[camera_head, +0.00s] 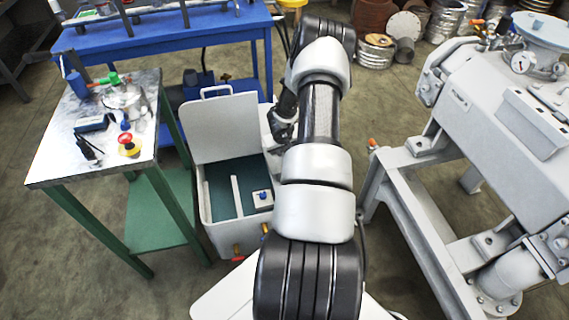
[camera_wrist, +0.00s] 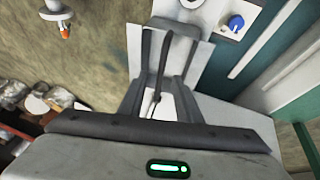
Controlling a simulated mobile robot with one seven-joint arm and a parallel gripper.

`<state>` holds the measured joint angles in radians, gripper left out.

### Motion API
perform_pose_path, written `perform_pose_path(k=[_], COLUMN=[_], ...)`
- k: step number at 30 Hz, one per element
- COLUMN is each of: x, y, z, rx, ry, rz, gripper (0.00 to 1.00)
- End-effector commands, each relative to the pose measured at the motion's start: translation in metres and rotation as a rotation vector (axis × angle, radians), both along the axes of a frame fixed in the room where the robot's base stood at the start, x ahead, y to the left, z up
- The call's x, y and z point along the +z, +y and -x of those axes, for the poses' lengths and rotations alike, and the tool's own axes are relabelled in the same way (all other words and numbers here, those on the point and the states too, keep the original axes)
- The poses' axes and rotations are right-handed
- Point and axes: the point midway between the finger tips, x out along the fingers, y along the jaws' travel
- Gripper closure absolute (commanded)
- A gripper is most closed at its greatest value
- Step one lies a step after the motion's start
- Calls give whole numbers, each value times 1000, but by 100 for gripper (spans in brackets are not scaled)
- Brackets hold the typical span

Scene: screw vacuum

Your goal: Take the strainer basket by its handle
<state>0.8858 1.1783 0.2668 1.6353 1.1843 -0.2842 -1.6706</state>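A round silvery metal vessel (camera_head: 125,98), which looks like the strainer basket, stands on the small metal-topped table at the left. Its handle is too small to make out. The vessel is not visible in the wrist view.
A pale bin (camera_head: 225,128) with a raised lid stands between table and arm; a small block with a blue knob (camera_wrist: 236,22) is in it. A red-topped button (camera_head: 128,144) and black items share the table (camera_head: 60,160). A large grey machine (camera_head: 500,120) stands right.

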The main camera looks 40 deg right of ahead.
Motion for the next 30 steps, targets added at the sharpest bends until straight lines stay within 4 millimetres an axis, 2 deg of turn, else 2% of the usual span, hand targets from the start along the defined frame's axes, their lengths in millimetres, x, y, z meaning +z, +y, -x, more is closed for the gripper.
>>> perform_pose_path(k=[1,3,11,18,22,30], x=[-15,-26,-45,-77,-87,-88], y=[-3,-7,-15,-26,-31,-32], z=[-3,-6,-13,-24,-28,-30], rx=[-3,-2,1,-3,0,1], ry=[0,0,-1,-2,-2,-1], rz=[-2,-2,0,-3,-1,1], gripper=[69,69,69,69,69,69])
